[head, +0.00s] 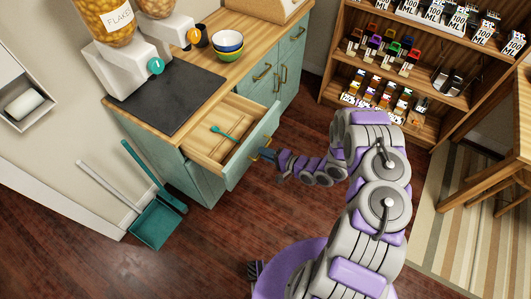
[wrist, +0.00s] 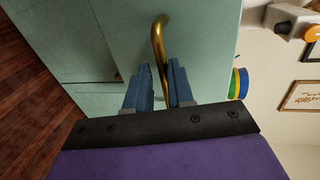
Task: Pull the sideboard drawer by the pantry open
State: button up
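The sideboard (head: 200,165) is green with a wooden top and stands at upper left in the head view. Its near top drawer (head: 250,147) is pulled out, and a teal spoon (head: 222,132) lies in its wooden inside. My gripper (head: 267,154) is at the drawer's green front. In the wrist view, the brass handle (wrist: 158,38) runs down between the two blue fingers of my gripper (wrist: 160,75). The fingers lie close on both sides of the bar and appear shut on it.
Dispensers (head: 150,60), a dark mat (head: 168,98) and stacked bowls (head: 228,42) stand on the sideboard top. A dustpan (head: 157,222) and brush lean at its left. Pantry shelves (head: 330,85) stand at upper right. Floor in front of the drawer is clear apart from my body.

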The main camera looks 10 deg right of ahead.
jog(key=shift+o, duration=1.2)
jog(key=shift+d+r, duration=0.1)
jog(key=shift+d, duration=0.2)
jog(key=p+v, duration=0.2)
jog(key=v, duration=1.5)
jog(key=shift+d, duration=0.25)
